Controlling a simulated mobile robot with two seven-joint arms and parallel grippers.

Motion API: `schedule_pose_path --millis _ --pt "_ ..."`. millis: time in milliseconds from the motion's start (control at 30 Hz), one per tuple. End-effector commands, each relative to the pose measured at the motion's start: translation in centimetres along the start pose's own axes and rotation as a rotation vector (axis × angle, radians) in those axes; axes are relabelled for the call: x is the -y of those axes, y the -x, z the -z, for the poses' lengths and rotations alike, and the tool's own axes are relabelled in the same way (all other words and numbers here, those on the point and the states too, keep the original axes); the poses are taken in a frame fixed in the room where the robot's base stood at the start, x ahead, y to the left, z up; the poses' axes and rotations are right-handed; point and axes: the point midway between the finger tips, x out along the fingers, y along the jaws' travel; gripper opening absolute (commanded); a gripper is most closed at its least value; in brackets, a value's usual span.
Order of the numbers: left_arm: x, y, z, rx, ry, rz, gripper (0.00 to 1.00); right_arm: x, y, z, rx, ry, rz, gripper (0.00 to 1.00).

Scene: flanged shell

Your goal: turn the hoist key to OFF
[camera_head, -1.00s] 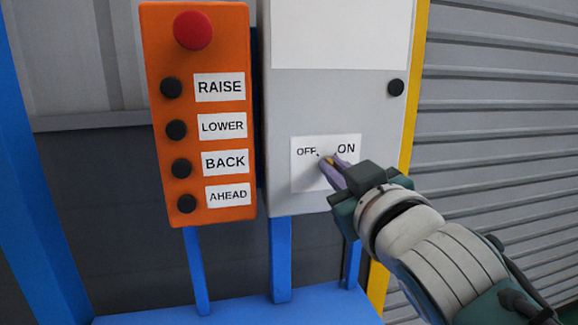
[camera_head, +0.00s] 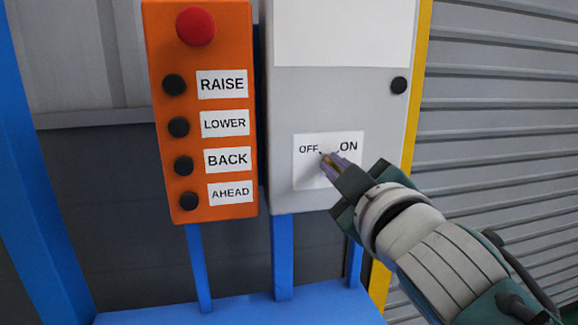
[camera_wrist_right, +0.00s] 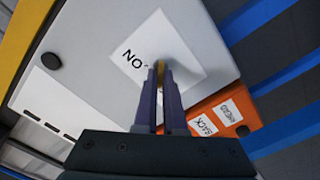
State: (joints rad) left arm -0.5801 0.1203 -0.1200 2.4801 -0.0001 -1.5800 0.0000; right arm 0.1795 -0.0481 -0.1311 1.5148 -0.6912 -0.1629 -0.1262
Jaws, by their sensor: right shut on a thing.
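The hoist key is a small yellow-brown piece (camera_head: 326,158) on the white OFF/ON label plate (camera_head: 310,176) of the grey box (camera_head: 290,110). My right gripper (camera_head: 330,163) comes in from the lower right and is shut on the key. In the right wrist view the key (camera_wrist_right: 160,70) shows as a thin yellow strip between the two purple fingertips. The fingers hide most of the key, so I cannot tell exactly where it points between OFF and ON. My left gripper is not in view.
An orange pendant panel (camera_head: 217,205) with a red button (camera_head: 195,26) and several black buttons stands left of the grey box. A black knob (camera_head: 399,85) is at the box's upper right. Blue posts and a blue ledge (camera_head: 240,307) lie below. A ribbed shutter (camera_head: 500,130) is at the right.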

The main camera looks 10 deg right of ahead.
Motion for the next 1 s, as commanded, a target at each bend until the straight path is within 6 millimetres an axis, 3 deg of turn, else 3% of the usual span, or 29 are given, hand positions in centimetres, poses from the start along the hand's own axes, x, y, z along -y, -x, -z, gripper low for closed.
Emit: schedule_pose_path --millis 233,267,500,800,1000 --pt "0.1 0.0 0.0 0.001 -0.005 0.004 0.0 0.0 0.0 0.0 -0.001 -0.001 0.0 0.0" --pt "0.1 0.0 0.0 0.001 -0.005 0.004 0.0 0.0 0.0 0.0 -0.001 -0.001 -0.001 0.11" --pt "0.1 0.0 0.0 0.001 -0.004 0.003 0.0 0.0 0.0 0.0 -0.001 -0.002 0.0 0.38" --pt "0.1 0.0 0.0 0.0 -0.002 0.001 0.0 0.0 0.3 0.0 0.0 -0.002 0.0 0.38" --pt "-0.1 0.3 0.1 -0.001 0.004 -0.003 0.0 0.0 2.9 0.0 0.0 -0.001 0.002 0.38"
